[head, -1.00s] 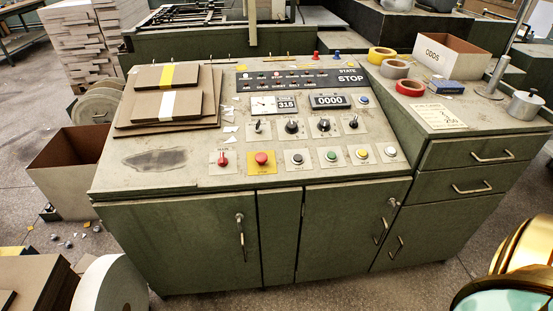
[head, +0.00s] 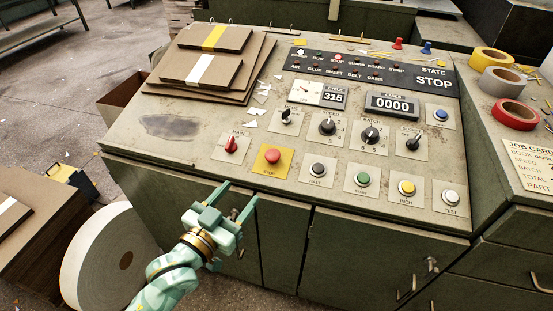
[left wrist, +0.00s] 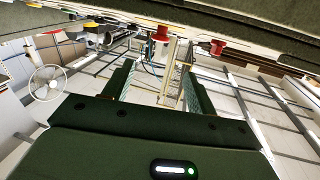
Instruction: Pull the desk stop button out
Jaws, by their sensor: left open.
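The desk stop button (head: 272,156) is a red round cap on a yellow plate, near the front edge of the sloped panel. It also shows in the left wrist view as a red cap (left wrist: 160,33) at the top, in line with the space between the fingers. My left gripper (head: 238,194) is open and empty, in front of the desk's front edge, below and slightly left of the button, and apart from it. Its two fingers also show in the left wrist view (left wrist: 158,80). My right gripper is not in view.
A red MAIN knob (head: 231,145) sits just left of the stop button. A black HALT button (head: 318,169) and a green button (head: 362,179) are to its right. Cardboard sheets (head: 215,62) lie at the panel's back left. A white roll (head: 105,255) stands on the floor.

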